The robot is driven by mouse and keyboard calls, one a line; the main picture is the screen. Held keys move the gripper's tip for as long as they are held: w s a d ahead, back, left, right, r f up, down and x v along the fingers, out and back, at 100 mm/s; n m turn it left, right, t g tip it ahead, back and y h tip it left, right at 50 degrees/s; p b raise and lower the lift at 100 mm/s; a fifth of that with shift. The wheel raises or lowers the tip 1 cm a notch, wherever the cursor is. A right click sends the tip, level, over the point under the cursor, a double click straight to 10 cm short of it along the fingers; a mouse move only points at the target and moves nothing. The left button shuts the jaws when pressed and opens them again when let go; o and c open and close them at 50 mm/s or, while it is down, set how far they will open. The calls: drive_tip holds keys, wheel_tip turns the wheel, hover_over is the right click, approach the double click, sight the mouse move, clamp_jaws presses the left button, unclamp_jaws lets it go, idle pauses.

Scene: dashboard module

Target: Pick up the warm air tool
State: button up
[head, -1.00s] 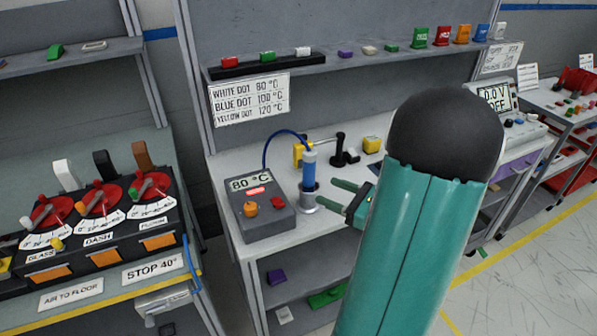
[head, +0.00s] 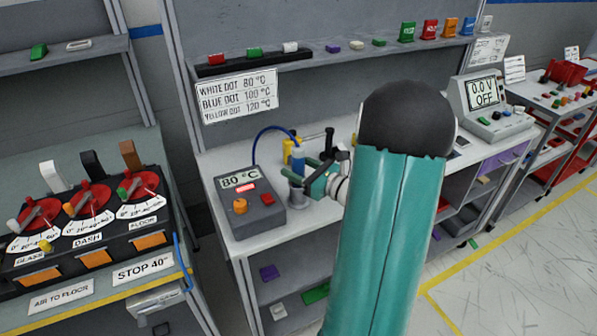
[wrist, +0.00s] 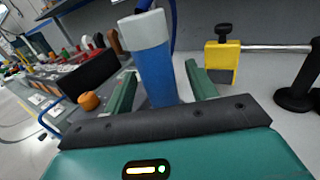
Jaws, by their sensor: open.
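The warm air tool (wrist: 157,66) is a blue cylinder with a grey-white top and a blue hose. It stands upright in a grey holder (head: 298,198) beside a grey control box (head: 246,203) whose display reads 80 °C. In the wrist view it stands between the two green fingers of my gripper (wrist: 161,88). In the head view my gripper (head: 304,172) is at the tool and covers much of it. The fingers are open, one on each side of the blue body. I cannot tell whether either finger touches it.
A yellow clamp-like block (wrist: 222,58) with a metal rod stands behind the tool. A black stand (wrist: 298,92) is to its right. The control box has an orange knob (head: 240,206) and a red switch (head: 267,198). A dial panel (head: 90,225) stands on the left bench.

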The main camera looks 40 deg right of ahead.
drive_tip(key=shift+w+a, duration=0.2)
drive_tip(key=shift+w, duration=0.8)
drive_tip(key=c, duration=1.1)
drive_tip(key=shift+o, duration=0.2)
wheel_tip(320, 180, up, 19)
drive_tip(key=shift+f, duration=0.3)
